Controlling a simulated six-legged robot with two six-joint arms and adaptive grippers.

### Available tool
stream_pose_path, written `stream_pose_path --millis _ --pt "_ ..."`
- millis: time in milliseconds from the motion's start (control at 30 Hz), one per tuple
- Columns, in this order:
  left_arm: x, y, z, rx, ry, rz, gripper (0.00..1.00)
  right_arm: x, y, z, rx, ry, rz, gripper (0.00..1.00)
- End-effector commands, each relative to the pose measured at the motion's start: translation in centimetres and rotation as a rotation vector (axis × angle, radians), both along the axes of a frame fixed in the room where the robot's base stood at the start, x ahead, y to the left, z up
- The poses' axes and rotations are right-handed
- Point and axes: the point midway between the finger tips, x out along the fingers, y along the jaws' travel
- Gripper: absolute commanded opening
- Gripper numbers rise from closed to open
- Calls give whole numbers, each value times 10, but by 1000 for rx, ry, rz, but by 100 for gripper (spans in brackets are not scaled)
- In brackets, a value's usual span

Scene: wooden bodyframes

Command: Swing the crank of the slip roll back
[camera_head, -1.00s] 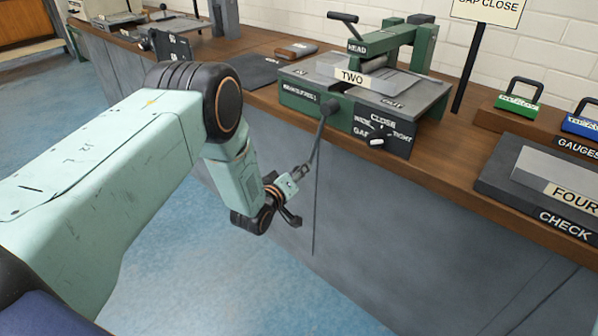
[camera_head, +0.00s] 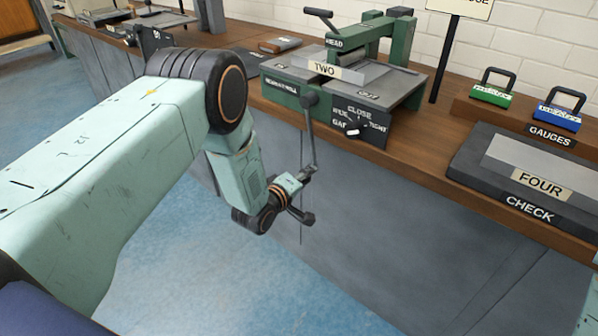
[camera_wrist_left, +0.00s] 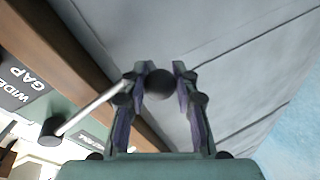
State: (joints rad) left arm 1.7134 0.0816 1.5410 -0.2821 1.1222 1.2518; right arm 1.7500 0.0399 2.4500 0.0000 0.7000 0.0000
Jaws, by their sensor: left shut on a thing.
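The slip roll (camera_head: 345,75), a green machine with grey plates and a "TWO" label, stands on the bench. Its crank (camera_head: 311,135) hangs from a dark hub on the front face, pointing nearly straight down with a slight lean to the right. My left gripper (camera_head: 302,194) is at the crank's lower end, in front of the bench. In the left wrist view, the fingers of my left gripper (camera_wrist_left: 159,78) are shut around the crank's dark round handle (camera_wrist_left: 160,84). The crank's metal rod (camera_wrist_left: 95,108) runs left to the hub. My right gripper is not in view.
The wooden bench top (camera_head: 425,147) overhangs a grey front panel (camera_head: 400,215). A small gap lever (camera_head: 353,127) sits right of the crank. A grey "FOUR CHECK" block (camera_head: 520,175) and green and blue gauges (camera_head: 556,116) stand at right. Blue floor (camera_head: 190,275) is clear below.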

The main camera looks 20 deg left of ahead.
Motion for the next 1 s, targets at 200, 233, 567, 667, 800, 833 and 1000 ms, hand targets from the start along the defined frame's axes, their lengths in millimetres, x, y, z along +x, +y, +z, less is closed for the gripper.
stream_pose_path --millis 200,233,567,667,800,833,1000 --pt "-8 -21 6 -102 43 -4 0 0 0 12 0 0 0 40" --pt "-9 -24 7 -116 48 -4 0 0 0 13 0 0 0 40" --pt "-20 -53 20 -271 104 -3 0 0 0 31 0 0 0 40" --pt "-23 -60 25 -318 121 -4 0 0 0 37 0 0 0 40" --pt "-27 -71 32 -384 145 -3 0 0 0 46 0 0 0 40" --pt "-28 -73 34 -397 150 -4 0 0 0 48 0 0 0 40" --pt "-32 -84 43 -474 178 -3 0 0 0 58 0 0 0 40"
